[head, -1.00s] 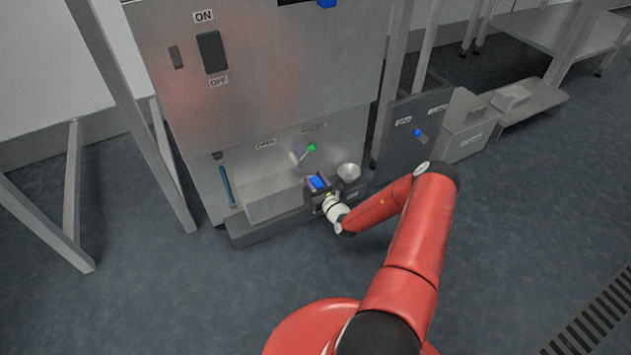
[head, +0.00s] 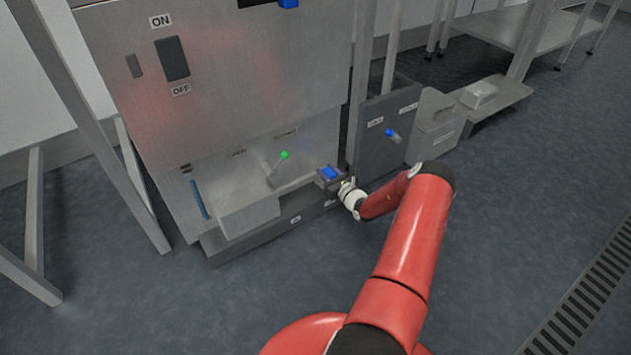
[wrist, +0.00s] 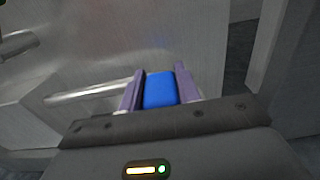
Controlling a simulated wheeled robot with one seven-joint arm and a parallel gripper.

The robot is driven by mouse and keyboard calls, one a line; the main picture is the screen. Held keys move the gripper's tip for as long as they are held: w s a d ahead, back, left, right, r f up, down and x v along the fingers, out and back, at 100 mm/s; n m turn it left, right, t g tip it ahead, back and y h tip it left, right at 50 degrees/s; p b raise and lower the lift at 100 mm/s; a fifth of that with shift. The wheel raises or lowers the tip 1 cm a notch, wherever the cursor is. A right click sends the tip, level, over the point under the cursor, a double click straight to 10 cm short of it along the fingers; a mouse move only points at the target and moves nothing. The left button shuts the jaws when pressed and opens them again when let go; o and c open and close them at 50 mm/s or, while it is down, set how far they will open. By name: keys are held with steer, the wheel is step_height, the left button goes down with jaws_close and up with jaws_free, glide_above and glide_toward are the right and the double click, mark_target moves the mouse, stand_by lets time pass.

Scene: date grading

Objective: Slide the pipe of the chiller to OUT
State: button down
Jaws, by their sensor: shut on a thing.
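The chiller is the tall steel cabinet (head: 215,100). My gripper (head: 328,173) is at its lower right corner, low above the base ledge. In the wrist view, my gripper's two purple fingers (wrist: 159,90) are shut on a blue block (wrist: 160,90), one on each side. A pale metal bar (wrist: 95,92) runs left from beside the fingers; it looks like the pipe, but its join to the block is hidden. Small labels on the base ledge (head: 265,232) are too small to read.
A lever with a green knob (head: 284,155) and a box-like steel part (head: 250,208) are left of my gripper. A grey unit with a blue knob (head: 391,133) stands close on the right. Floor in front is clear.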

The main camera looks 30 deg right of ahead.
steer(key=shift+d, duration=0.45)
steer(key=c, duration=1)
jaws_free()
steer(key=shift+d, duration=0.15)
steer(key=s+p, duration=0.1)
steer(key=s, duration=0.6)
steer(key=shift+s, duration=0.4)
